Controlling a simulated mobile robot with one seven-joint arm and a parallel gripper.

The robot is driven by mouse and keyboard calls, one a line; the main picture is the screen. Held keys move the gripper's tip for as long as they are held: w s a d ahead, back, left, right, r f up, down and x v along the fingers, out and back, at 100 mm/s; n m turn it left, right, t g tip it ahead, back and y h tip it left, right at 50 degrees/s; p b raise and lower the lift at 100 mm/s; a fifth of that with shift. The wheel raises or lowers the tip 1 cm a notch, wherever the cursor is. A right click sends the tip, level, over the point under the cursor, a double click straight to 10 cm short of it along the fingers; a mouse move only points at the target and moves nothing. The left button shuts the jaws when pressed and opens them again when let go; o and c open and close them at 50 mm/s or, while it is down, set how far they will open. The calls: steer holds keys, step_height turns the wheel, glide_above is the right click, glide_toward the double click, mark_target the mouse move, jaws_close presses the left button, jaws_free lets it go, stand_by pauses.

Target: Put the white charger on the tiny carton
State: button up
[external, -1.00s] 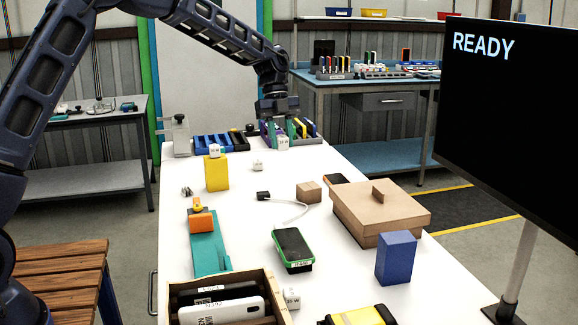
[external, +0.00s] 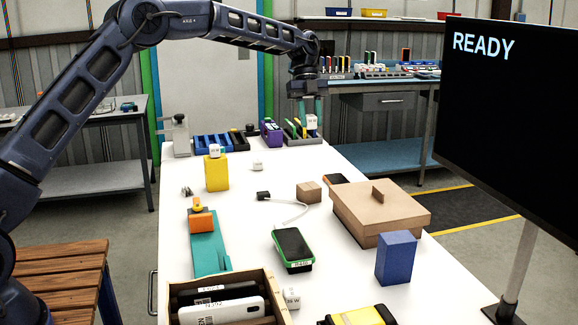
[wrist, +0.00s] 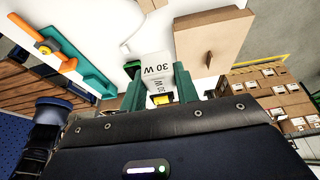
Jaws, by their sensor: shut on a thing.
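My gripper (external: 309,112) is shut on a white charger (external: 312,123) and holds it up at the far end of the white table, by the slotted rack. In the wrist view the charger (wrist: 156,68) sits between the green fingers, with "30 W" print facing the camera. The tiny carton (external: 308,192), a small plain brown box, stands mid-table, nearer the external camera than my gripper. Its top is bare. Other white chargers show: one on the yellow block (external: 217,174), one on the table (external: 257,166) and one beside the front crate (external: 291,299).
A large lidded carton (external: 390,210) stands right of the tiny carton, with a dark phone between them. A cable (external: 290,212) curls in front. A green-cased device (external: 293,248), blue block (external: 396,258) and teal holder (external: 208,247) stand nearer. The rack (external: 300,135) lies under my gripper.

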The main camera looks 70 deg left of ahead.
mark_target(310, 187)
step_height(310, 187, down, 18)
steer(key=shift+r, duration=0.2)
stand_by(0.4)
steer(key=shift+f, duration=0.1)
steer(key=o, duration=1)
